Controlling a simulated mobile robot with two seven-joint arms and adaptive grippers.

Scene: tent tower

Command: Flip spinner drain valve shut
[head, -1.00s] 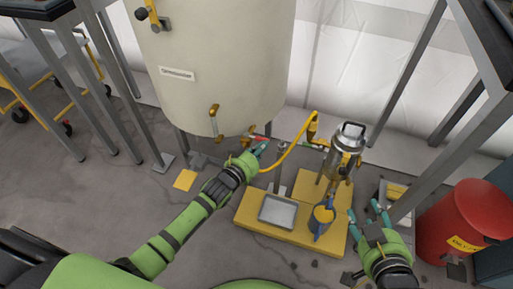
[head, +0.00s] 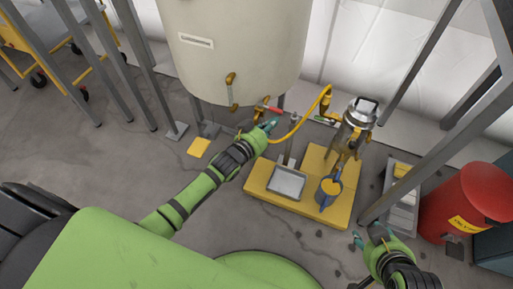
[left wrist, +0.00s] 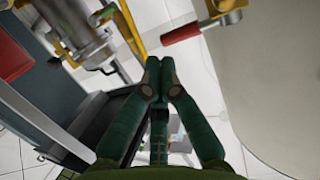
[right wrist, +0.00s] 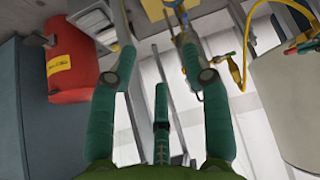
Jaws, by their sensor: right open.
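A small valve with a red handle (head: 275,110) sits low at the front of the big cream tank (head: 240,55). The red handle shows larger in the left wrist view (left wrist: 182,33). A steel canister (head: 362,112), perhaps the spinner, stands on legs on a yellow platform; it also shows in the left wrist view (left wrist: 85,45). I cannot tell which fitting is its drain valve. My left gripper (head: 270,124) is shut and empty, close beside the red handle; in the left wrist view its tips are apart from it. My right gripper (head: 366,237) is open and empty, over the floor.
A yellow hose (head: 305,120) curves near the tank and canister. Grey posts and a red drum (head: 465,203) stand right.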

